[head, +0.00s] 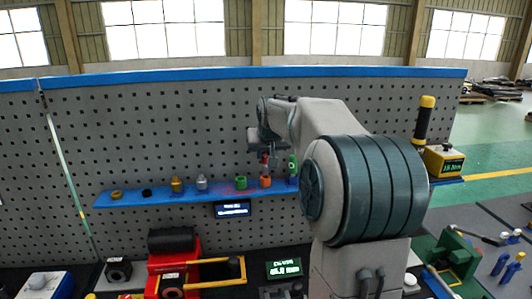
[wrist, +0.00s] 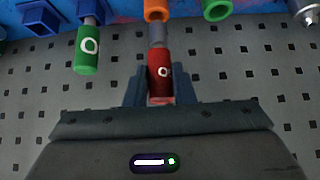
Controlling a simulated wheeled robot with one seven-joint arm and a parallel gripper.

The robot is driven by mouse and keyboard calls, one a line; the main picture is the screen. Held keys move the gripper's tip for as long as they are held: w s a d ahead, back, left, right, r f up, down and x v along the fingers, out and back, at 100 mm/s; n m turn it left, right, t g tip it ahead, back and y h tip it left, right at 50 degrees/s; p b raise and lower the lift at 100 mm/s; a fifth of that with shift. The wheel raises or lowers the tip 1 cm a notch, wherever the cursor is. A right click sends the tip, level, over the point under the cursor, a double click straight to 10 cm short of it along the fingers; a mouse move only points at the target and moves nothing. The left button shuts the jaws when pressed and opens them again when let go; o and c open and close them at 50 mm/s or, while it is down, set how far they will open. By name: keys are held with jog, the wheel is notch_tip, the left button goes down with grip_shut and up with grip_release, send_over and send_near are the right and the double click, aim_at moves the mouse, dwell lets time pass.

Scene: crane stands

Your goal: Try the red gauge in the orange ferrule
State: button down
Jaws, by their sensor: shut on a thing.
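The red gauge (wrist: 160,72), with a white ring mark and a grey pin, is held between the two fingers of my gripper (wrist: 160,92). Its pin points at the orange ferrule (wrist: 157,10), and the pin's end is at the ferrule's near edge in the wrist view. I cannot tell whether the tip is inside it. In the head view the orange ferrule (head: 265,182) sits on the blue shelf (head: 130,201), with the red gauge (head: 265,158) just above it. My gripper (head: 268,152) is small there and partly hidden by my arm.
A green gauge (wrist: 87,52) stands beside the red one, by a blue block (wrist: 40,20). A green ferrule (wrist: 216,9) is on the other side. Brass (head: 177,185) and grey (head: 201,184) ferrules stand farther left on the shelf. The perforated panel (head: 170,130) rises behind.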

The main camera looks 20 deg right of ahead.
jog(key=shift+f+b, duration=0.6)
jog(key=shift+f, duration=0.05)
jog(key=shift+r, duration=0.1)
dwell(0.3)
jog(key=shift+r+p, duration=0.4)
jog(key=shift+f+b, duration=0.35)
dwell(1.4)
jog(key=shift+r, duration=0.3)
dwell(0.4)
jog(key=shift+r+p, duration=1.6)
jog(key=shift+r, duration=0.4)
